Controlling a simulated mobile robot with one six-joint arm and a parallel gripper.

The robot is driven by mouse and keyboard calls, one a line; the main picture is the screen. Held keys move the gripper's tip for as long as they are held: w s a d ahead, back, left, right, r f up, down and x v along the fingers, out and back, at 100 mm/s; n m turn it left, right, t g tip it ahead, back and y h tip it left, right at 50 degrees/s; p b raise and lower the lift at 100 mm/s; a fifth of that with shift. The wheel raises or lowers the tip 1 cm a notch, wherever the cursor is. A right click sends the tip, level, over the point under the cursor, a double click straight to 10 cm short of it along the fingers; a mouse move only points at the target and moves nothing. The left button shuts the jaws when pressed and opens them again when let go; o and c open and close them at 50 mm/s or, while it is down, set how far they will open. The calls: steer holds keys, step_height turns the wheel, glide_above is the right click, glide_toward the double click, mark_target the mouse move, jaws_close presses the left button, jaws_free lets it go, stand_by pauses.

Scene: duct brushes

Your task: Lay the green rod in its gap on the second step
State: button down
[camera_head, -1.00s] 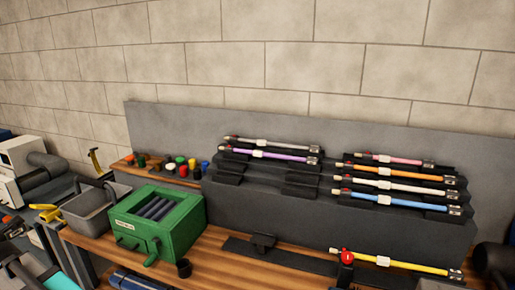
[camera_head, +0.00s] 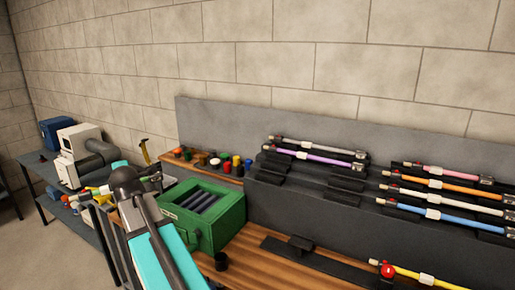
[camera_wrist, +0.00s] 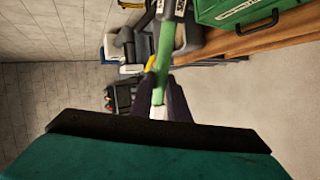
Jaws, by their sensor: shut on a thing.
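My gripper (camera_wrist: 163,103) is shut on the green rod (camera_wrist: 164,62), which points away from it in the wrist view. A white band on the rod shows between the dark fingers. In the head view my teal arm is at the lower left, with the rod partly hidden behind it, well left of the dark stepped rack (camera_head: 300,213). The rack's left side bears a grey rod (camera_head: 318,147) and a purple rod (camera_head: 320,157). Below them are empty black rests, including one at the lower front (camera_head: 300,243).
A green box (camera_head: 225,215) with dark rods stands on the wooden bench left of the rack. Orange (camera_head: 437,184), blue (camera_head: 432,213) and yellow (camera_head: 415,275) rods lie at the right. Small coloured caps (camera_head: 226,165) stand behind the box.

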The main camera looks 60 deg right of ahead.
steer(key=s+d+r+m+g+h, duration=0.1)
steer(key=s+d+m, duration=0.15)
steer(key=d, duration=0.55)
steer(key=s+d+m+g+h, duration=0.15)
steer(key=s+d, duration=0.25)
steer(key=d, duration=0.4)
step_height(320, 180, up, 4)
steer(key=m+g+h+p, duration=0.2)
steer(key=m+g+h, duration=0.3)
steer(key=m+g, duration=0.35)
glide_above(315, 170)
steer(key=a, duration=0.4)
steer(key=t, duration=0.1)
steer(key=shift+s+r, duration=0.1)
steer(key=shift+r, duration=0.1)
steer(key=shift+f+b, duration=0.2)
steer(key=shift+b, duration=0.2)
steer(key=shift+f+b, duration=1.75)
steer(key=shift+f, duration=1.05)
steer(key=shift+f+b, duration=0.5)
steer(key=shift+f, duration=0.95)
